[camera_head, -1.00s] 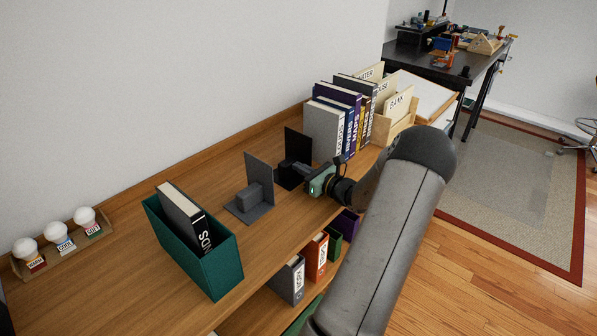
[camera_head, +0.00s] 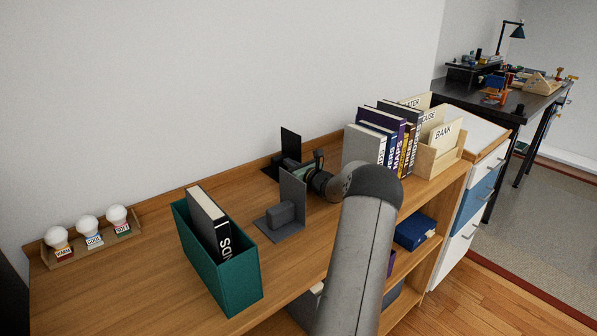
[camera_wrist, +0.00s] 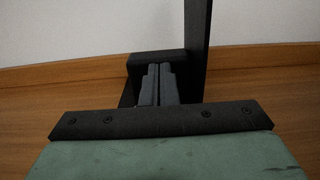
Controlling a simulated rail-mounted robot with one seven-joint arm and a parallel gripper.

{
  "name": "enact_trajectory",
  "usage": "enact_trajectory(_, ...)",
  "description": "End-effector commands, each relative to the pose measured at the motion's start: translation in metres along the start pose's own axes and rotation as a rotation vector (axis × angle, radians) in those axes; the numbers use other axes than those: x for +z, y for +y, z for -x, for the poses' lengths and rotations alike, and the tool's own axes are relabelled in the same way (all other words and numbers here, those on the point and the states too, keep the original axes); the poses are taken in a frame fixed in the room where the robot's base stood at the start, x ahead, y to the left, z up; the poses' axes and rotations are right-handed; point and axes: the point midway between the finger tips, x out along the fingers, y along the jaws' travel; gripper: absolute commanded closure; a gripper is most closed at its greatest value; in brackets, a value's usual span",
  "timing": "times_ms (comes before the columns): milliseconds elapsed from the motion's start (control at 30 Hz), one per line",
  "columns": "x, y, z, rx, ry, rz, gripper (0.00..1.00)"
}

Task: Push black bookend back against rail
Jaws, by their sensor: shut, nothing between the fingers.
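The black bookend (camera_head: 290,143) stands upright on the wooden desk top near the back rail (camera_head: 235,172). In the wrist view its tall plate (camera_wrist: 197,45) and low block (camera_wrist: 155,62) overlap the rail (camera_wrist: 60,74); whether it touches the rail I cannot tell. My gripper (camera_head: 289,163) is shut and empty, on the front side of the black bookend. In the wrist view its fingertips (camera_wrist: 157,72) point at the block, at or very close to its front face. The bookend's base is partly hidden by my gripper and by the grey bookend.
A grey bookend (camera_head: 292,190) stands just in front of my gripper. A row of books (camera_head: 385,145) and a wooden sorter (camera_head: 440,158) stand to the right. A green box (camera_head: 240,290) with books and a bulb stand (camera_head: 75,255) are left.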

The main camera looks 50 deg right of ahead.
Motion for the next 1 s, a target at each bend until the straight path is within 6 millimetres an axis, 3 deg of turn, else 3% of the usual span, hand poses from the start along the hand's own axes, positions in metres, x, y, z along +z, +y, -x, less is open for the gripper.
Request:
enact_trajectory(300, 0.006, 0.003, -0.005, 0.001, -0.010, 0.001, 1.00)
enact_trajectory(467, 0.006, 0.005, 0.006, 0.004, -0.009, 0.001, 1.00)
enact_trajectory(1000, 0.005, 0.007, 0.118, 0.009, -0.007, 0.002, 1.00)
